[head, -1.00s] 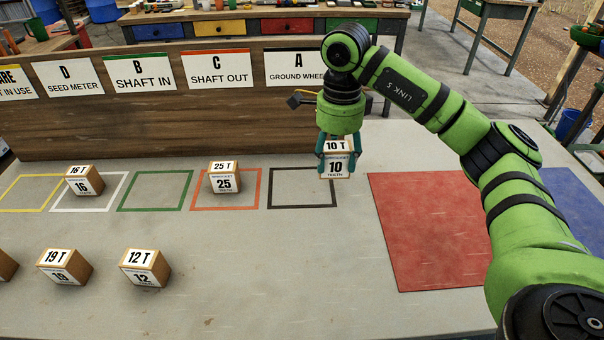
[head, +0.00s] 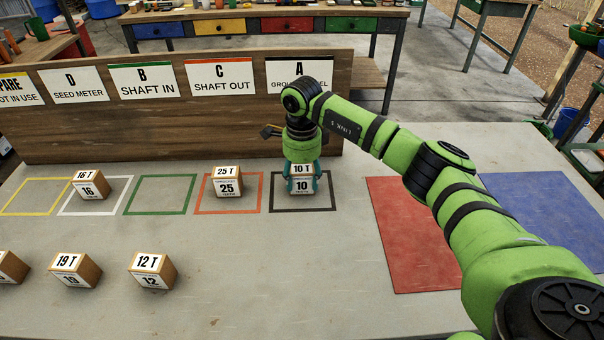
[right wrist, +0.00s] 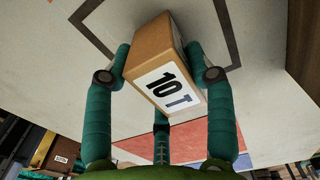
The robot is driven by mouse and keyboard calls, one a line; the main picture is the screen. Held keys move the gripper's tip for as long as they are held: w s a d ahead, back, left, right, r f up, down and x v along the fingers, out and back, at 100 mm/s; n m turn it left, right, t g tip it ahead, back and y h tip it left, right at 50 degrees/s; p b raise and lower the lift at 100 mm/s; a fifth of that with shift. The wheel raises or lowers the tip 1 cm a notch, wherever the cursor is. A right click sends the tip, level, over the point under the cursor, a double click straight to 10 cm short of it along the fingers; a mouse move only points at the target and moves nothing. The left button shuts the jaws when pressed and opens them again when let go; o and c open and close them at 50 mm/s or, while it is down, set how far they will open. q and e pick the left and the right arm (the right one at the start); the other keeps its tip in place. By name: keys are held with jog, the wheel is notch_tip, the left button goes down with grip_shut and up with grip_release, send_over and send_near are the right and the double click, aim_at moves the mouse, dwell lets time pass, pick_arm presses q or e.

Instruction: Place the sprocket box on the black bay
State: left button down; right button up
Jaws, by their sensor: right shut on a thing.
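The 10 T sprocket box (head: 302,185) is a brown box with white labels. My right gripper (head: 302,176) is shut on it, with a teal finger on each side. In the head view the box is over the black-outlined bay (head: 328,208), below the "A" ground wheel sign. The right wrist view shows the 10 T box (right wrist: 165,65) between the fingers and part of the black outline (right wrist: 225,25) behind it. I cannot tell for sure whether the box touches the table. My left gripper is not in view.
A 25 T box (head: 227,182) stands in the orange bay just to the left, and a 16 T box (head: 90,185) is in the white bay. The green bay (head: 160,208) is empty. A 19 T box (head: 75,270) and a 12 T box (head: 152,270) stand nearer. A sign board (head: 180,130) stands behind.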

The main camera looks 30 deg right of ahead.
aim_at(302, 171)
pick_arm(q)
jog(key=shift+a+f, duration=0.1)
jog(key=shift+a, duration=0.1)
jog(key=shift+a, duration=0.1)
pick_arm(e)
jog(key=o, duration=1.3)
jog(key=shift+f, duration=0.1)
jog(key=shift+c, duration=0.2)
jog(key=shift+r, duration=0.35)
notch_tip(302, 171, up, 11)
jog(key=shift+a+f+b, duration=0.1)
jog(key=shift+f+b, duration=0.1)
jog(key=shift+b, duration=1)
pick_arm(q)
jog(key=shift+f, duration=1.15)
pick_arm(e)
jog(key=shift+r, duration=0.55)
